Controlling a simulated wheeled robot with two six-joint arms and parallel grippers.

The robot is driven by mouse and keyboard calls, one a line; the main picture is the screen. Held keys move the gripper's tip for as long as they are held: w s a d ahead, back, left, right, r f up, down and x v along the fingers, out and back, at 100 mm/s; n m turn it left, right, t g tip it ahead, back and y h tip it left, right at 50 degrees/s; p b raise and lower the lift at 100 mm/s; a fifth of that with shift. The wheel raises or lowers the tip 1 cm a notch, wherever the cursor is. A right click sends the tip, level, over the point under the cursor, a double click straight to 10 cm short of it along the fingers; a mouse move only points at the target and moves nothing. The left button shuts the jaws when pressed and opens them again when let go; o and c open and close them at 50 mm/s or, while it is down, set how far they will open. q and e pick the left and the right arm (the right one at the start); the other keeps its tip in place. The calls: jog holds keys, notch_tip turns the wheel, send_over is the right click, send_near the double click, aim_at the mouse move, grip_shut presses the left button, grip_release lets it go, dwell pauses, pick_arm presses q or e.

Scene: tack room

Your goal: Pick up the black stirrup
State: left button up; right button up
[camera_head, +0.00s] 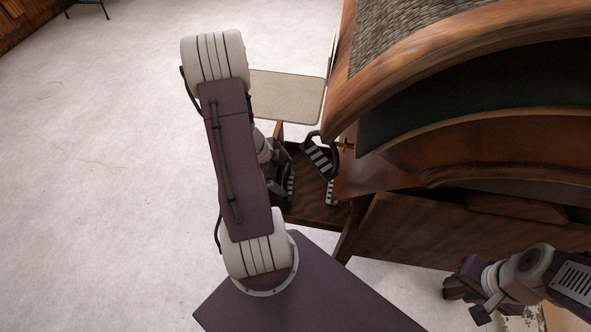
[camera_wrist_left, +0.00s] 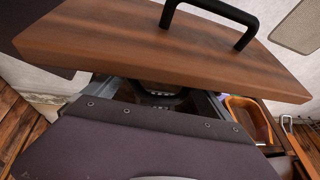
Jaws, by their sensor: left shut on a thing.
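A black stirrup (camera_head: 318,158) with a light striped tread shows in the head view, at the open wooden compartment beside the desk. Further striped treads (camera_head: 331,193) show lower in the compartment; whether they belong to separate stirrups I cannot tell. My left gripper (camera_head: 282,180) is lowered at the compartment's left side, partly hidden by my arm. In the left wrist view its jaws (camera_wrist_left: 160,98) are shut on a dark piece with a ridged tread, which looks like a black stirrup. My right gripper (camera_head: 455,287) is at lower right, away from the stirrups; its jaws are unclear.
A wooden panel with a black bar handle (camera_wrist_left: 200,12) lies just beyond my left gripper in the wrist view. An orange-brown container (camera_wrist_left: 262,112) is at right there. The large curved wooden desk (camera_head: 400,180) fills the head view's right. Pale floor (camera_head: 100,180) is clear at left.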

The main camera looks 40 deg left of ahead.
pick_arm(q)
notch_tip(320, 180, up, 12)
jog(key=p, duration=0.8)
jog(key=shift+r, duration=0.2)
jog(key=shift+d, duration=0.1)
